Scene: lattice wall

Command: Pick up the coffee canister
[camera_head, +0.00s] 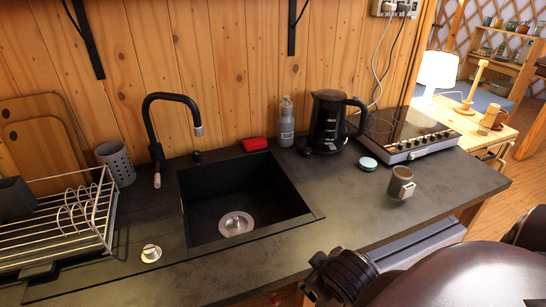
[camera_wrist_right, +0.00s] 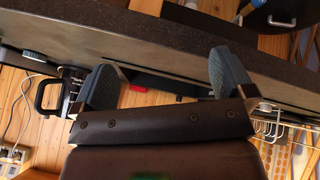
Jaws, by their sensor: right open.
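I cannot make out a thing clearly marked as the coffee canister. A low round tin with a pale lid (camera_head: 368,163) sits on the dark counter (camera_head: 340,212), in front of the black kettle (camera_head: 328,118). A grey-brown mug (camera_head: 401,184) stands to its right, near the front edge. A grey metal bottle (camera_head: 286,123) stands left of the kettle. In the head view my right arm is at the lower right. My left gripper is not in view.
A black sink (camera_head: 236,225) with a tall black tap (camera_head: 172,97) is set into the counter. A wire dish rack (camera_head: 75,218) is at the left, a hob (camera_head: 405,132) at the right back. A red sponge (camera_head: 255,144) lies behind the sink.

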